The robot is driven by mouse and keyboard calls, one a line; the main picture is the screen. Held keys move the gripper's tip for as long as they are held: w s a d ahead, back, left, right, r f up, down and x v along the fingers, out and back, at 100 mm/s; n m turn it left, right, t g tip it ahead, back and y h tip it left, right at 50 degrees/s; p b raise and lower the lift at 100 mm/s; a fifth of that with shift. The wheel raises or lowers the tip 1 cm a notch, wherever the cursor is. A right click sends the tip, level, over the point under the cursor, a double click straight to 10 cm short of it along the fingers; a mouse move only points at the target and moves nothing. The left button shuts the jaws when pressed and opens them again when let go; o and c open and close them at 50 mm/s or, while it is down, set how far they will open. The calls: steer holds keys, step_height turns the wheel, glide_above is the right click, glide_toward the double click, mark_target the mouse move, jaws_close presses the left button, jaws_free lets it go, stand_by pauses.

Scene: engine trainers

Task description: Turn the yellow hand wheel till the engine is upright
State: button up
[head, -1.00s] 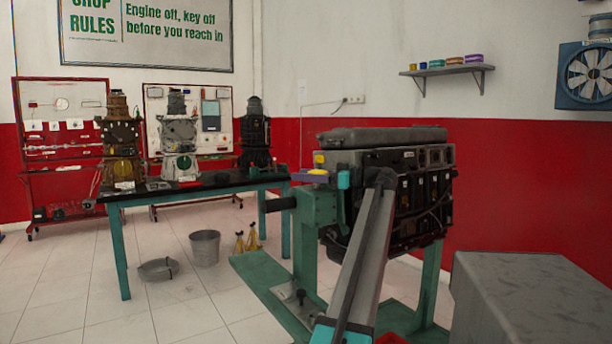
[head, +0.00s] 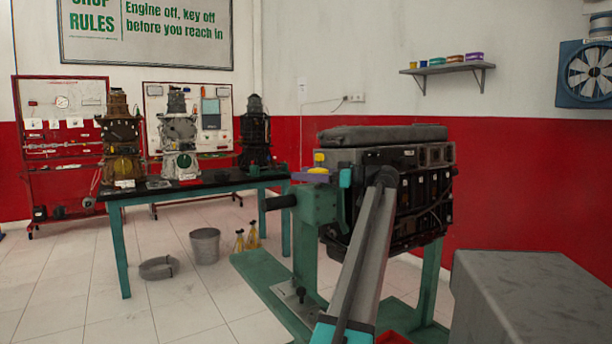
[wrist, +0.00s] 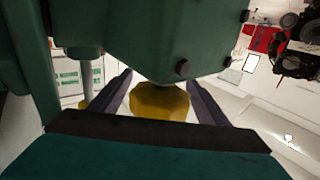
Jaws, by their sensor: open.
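The yellow hand wheel (head: 319,158) shows only in small part in the head view, at the left end of the engine stand (head: 318,207). In the wrist view the yellow wheel (wrist: 160,102) is between the two purple fingers of my gripper (wrist: 158,85), just below a green casing. The fingers are spread, with a gap visible on each side of the wheel. In the head view my gripper (head: 312,176) is partly hidden at the stand. The dark engine (head: 410,195) is on the green stand, its grey top cover (head: 383,135) up and about level. My arm hides part of the engine.
A grey box (head: 540,300) stands at the lower right. A long bench (head: 215,188) with several engine models is behind on the left. A bucket (head: 205,247), a round pan (head: 158,268) and yellow stands (head: 247,239) are on the floor. Tiles at the lower left are clear.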

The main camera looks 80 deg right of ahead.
steer(key=s+a+p, duration=0.1)
steer(key=s+p, duration=0.4)
steer(key=s, duration=0.8)
steer(key=shift+s+a, duration=0.25)
steer(key=shift+a, duration=0.05)
steer(key=shift+p, duration=0.3)
